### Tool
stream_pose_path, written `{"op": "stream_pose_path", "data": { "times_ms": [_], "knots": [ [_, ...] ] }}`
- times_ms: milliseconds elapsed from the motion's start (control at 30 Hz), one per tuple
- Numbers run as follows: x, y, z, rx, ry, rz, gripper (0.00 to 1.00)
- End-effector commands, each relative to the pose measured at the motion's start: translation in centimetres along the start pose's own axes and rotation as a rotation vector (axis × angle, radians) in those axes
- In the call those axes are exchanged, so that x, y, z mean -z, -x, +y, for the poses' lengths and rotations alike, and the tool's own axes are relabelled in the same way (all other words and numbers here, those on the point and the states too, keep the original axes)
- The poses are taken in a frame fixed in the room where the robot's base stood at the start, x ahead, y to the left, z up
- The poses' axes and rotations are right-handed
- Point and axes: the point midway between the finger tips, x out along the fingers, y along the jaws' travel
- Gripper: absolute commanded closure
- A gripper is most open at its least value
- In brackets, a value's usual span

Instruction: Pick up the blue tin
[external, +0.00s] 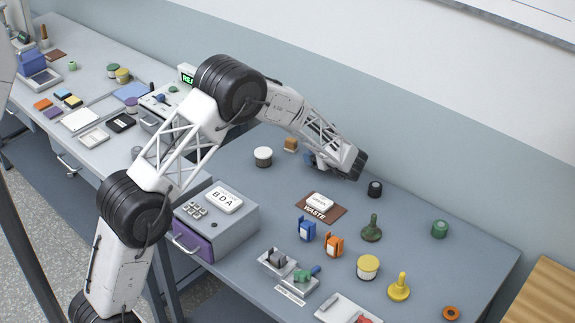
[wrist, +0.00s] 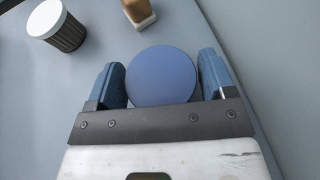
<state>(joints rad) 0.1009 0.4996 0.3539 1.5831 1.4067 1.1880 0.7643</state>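The blue tin (wrist: 163,75) shows in the wrist view as a round, plain blue top between my two blue fingers. My gripper (wrist: 163,78) is open, with one finger on the left and one on the right of the tin. The fingers look close to its sides; I cannot tell whether they touch. The tin's near edge is hidden by the gripper's dark bar. In the external view my gripper (external: 315,162) is low over the back of the table, and the tin cannot be told apart from the blue fingers there.
A white-lidded dark tin (external: 263,157) and a wooden-brown block (external: 291,145) stand left of my gripper. A dark tin (external: 375,189) stands to its right. A brown mat (external: 334,214) marked WASTE holds a white item in front. The wall runs close behind.

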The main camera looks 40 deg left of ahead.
Motion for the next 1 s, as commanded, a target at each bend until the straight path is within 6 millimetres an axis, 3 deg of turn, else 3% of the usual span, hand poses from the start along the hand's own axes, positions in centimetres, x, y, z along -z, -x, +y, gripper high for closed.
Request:
{"op": "stream_pose_path", "data": {
  "times_ms": [33,233,667,1000],
  "knots": [
    [0.0,0.0,0.0,0.0,0.0,0.0,0.31],
    [0.0,0.0,0.0,0.0,0.0,0.0,0.61],
    [-0.5,0.2,0.0,0.001,0.002,0.0,0.61],
    [-3.4,1.5,0.3,0.0,0.001,0.0,0.61]
  ]
}}
